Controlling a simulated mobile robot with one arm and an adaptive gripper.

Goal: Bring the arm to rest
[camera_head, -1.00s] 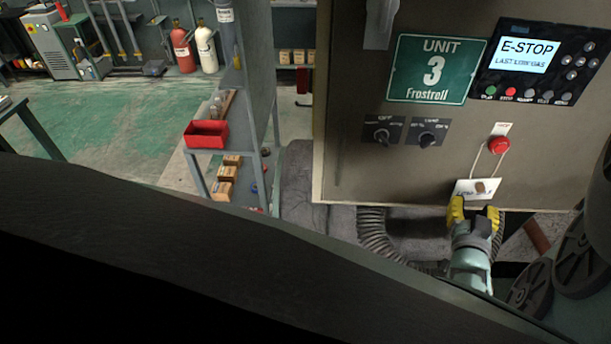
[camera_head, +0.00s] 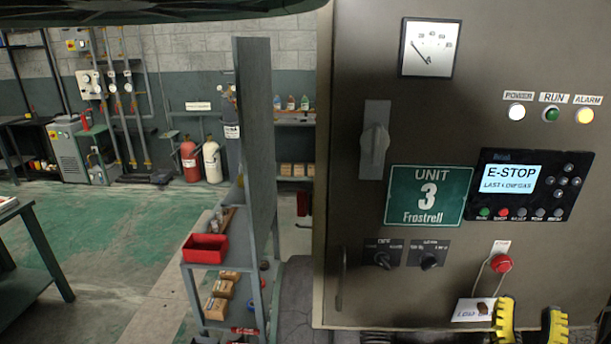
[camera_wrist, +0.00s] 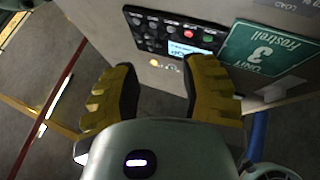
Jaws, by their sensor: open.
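My gripper (camera_head: 531,322) is at the bottom right of the head view, with its two yellow fingers apart and nothing seen between them. In the wrist view my gripper (camera_wrist: 158,92) is also open and empty. The fingers are in front of the lower right of the Unit 3 cabinet (camera_head: 360,250). I cannot tell how far they are from its face. A white tag (camera_head: 466,311) hangs by a cord from the red stop button (camera_head: 501,263), just left of the fingers. My arm behind the gripper is out of the head view.
The cabinet's display (camera_head: 512,179) reads E-STOP, and the wrist view also shows the display (camera_wrist: 188,50). A shelf with a red bin (camera_head: 205,249) stands left of the cabinet. Red (camera_head: 190,160) and white (camera_head: 212,161) cylinders stand at the back wall. Green floor lies open at the left.

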